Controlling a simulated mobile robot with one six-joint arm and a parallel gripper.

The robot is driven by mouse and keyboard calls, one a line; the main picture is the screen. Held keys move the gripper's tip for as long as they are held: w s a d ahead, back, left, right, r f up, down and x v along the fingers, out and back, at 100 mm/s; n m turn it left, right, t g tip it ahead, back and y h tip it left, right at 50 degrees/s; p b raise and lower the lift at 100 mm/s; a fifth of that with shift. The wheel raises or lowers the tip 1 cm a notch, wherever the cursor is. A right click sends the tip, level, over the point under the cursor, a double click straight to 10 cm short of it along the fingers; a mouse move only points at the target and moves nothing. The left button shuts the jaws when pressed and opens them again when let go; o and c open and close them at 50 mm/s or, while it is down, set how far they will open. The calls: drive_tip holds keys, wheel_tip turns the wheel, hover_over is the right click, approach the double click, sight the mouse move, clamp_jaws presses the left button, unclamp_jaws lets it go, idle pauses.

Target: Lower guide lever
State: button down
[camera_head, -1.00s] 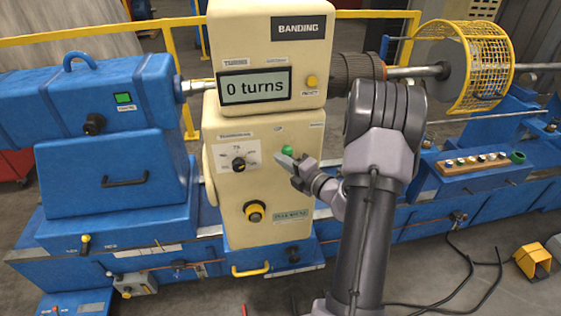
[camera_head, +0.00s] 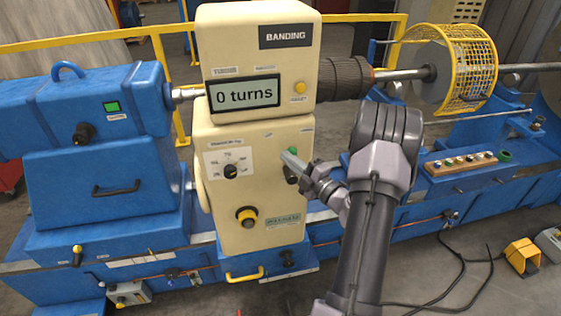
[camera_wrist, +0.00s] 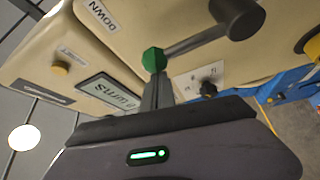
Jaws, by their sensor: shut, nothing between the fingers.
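The guide lever shows in the wrist view as a grey rod (camera_wrist: 195,39) running from a black hub (camera_wrist: 237,18) to a green knob (camera_wrist: 154,60). A "DOWN" label (camera_wrist: 102,14) is on the panel.
A dark chuck (camera_head: 345,78) and yellow cage (camera_head: 456,68) are to the right. Black cables (camera_head: 455,275) lie on the floor.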

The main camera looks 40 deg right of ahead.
sight(296, 152)
drive_tip(key=s+d+m+t, duration=0.1)
drive_tip(key=m, duration=0.1)
drive_tip(key=s+d+m+h, duration=0.1)
drive_tip(key=d+m, duration=0.1)
drive_tip(key=shift+d+t, duration=0.15)
drive_tip(key=shift+t, duration=0.25)
drive_tip(key=shift+s+d+f+h, duration=0.2)
drive_tip(key=shift+s+d+h, duration=0.15)
drive_tip(key=shift+d, duration=0.35)
